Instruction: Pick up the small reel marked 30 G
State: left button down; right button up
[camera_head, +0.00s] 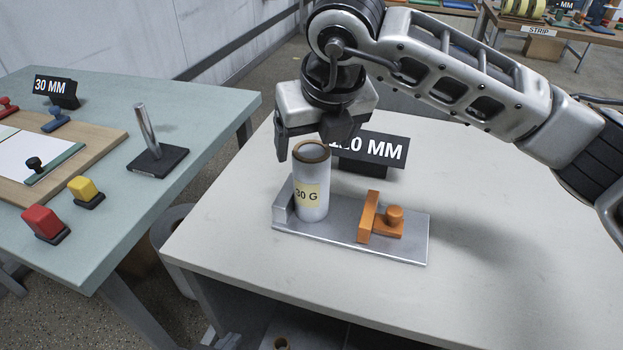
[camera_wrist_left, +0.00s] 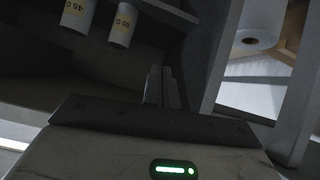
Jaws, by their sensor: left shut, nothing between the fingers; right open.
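The small reel marked 30 G (camera_head: 310,200) is a pale upright cylinder with a brown core rim and a yellow label. It stands on a grey metal plate (camera_head: 335,243), at its left end. My right gripper (camera_head: 312,145) is open, pointing down at the reel's top, with its fingers to the left and right of the rim in the picture. I cannot tell how far the fingers reach down around it. My left gripper (camera_wrist_left: 163,85) is shut and empty in the left wrist view, among dark shelf panels.
An orange stop (camera_head: 368,217) with a knob stands on the plate, right of the reel. A 120 MM sign (camera_head: 385,148) stands behind. Two labelled reels (camera_wrist_left: 122,27) (camera_wrist_left: 78,14) and a white roll (camera_wrist_left: 258,38) show in the left wrist view. The table's right side is clear.

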aim_at(312, 151)
jog(key=shift+p+x, duration=0.65)
jog(key=shift+x, duration=2.1)
jog(key=shift+a, duration=0.1)
jog(key=c, duration=1.1)
